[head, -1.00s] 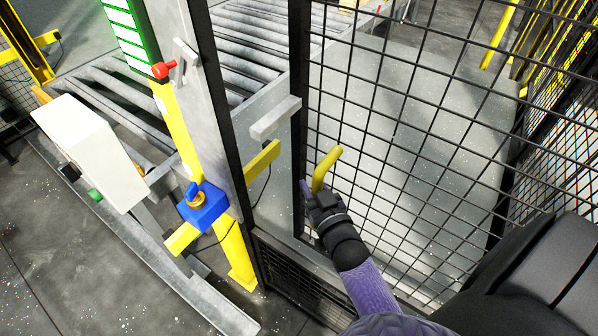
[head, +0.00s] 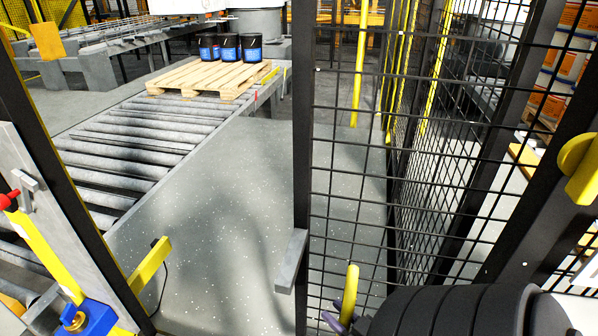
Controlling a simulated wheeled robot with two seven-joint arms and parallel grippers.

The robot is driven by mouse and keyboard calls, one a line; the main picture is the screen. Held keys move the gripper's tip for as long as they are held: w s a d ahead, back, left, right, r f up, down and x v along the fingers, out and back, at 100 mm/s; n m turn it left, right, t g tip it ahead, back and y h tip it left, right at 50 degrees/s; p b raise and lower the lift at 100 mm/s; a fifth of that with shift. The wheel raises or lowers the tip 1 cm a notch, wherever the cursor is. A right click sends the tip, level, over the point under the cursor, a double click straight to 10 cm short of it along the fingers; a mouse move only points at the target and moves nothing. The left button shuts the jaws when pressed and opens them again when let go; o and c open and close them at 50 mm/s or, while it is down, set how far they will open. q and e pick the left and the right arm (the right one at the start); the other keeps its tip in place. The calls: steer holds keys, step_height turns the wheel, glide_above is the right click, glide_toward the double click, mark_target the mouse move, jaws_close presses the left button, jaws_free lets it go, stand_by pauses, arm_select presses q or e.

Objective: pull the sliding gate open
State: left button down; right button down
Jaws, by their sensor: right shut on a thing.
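The sliding gate (head: 301,170) is a black mesh panel with a dark upright edge post. A wide gap lies between that edge and the fixed post (head: 62,185) at the left. The gate's yellow handle (head: 350,290) stands up at the bottom of the picture. My right gripper (head: 342,318) is shut on the handle's lower part; my dark arm hides most of the gripper. A grey latch plate (head: 291,262) sticks out from the gate's edge. My left gripper is not in view.
Through the gap are a roller conveyor (head: 140,140) and a wooden pallet (head: 212,78) with black pails (head: 228,47). A yellow bracket (head: 150,265) and blue switch box (head: 90,318) sit by the fixed post. Grey floor (head: 225,200) beyond is clear.

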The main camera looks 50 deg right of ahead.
steer(key=shift+s+d, duration=0.3)
steer(key=shift+s, duration=0.45)
steer(key=shift+s+d, duration=0.3)
steer(key=shift+s, duration=0.4)
steer(key=shift+s+d, duration=0.3)
steer(key=shift+s, duration=0.45)
